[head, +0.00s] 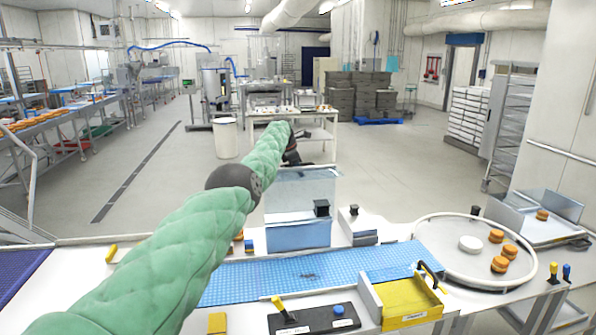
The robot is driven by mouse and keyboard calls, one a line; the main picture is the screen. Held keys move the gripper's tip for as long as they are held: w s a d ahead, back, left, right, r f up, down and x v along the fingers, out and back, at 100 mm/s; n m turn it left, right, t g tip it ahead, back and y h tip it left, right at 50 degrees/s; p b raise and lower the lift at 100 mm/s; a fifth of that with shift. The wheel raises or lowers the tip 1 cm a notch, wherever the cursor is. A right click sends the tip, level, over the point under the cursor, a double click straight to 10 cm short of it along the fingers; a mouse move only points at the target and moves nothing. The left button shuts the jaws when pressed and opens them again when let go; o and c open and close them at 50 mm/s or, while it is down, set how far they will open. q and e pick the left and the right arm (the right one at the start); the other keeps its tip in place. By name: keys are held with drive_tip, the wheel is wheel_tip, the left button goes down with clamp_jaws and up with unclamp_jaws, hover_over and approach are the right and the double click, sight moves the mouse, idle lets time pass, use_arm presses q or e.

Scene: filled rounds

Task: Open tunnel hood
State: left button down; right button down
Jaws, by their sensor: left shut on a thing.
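The tunnel hood (297,190) is a clear panel standing up over the far side of the blue conveyor belt (330,270). A black block (321,208) shows at its lower right. My left arm, in a green padded sleeve, reaches in from the lower left. My left gripper (292,157) is dark and small at the hood's top edge. It is shut on the hood there; the fingertips are hard to make out. My right gripper is not in view.
A round turntable (440,268) with several filled rounds (500,264) and a white disc stands right of the belt. A yellow tray (408,300) and a black control box (312,320) with a yellow lever lie in front. A metal tray (545,228) is at far right.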

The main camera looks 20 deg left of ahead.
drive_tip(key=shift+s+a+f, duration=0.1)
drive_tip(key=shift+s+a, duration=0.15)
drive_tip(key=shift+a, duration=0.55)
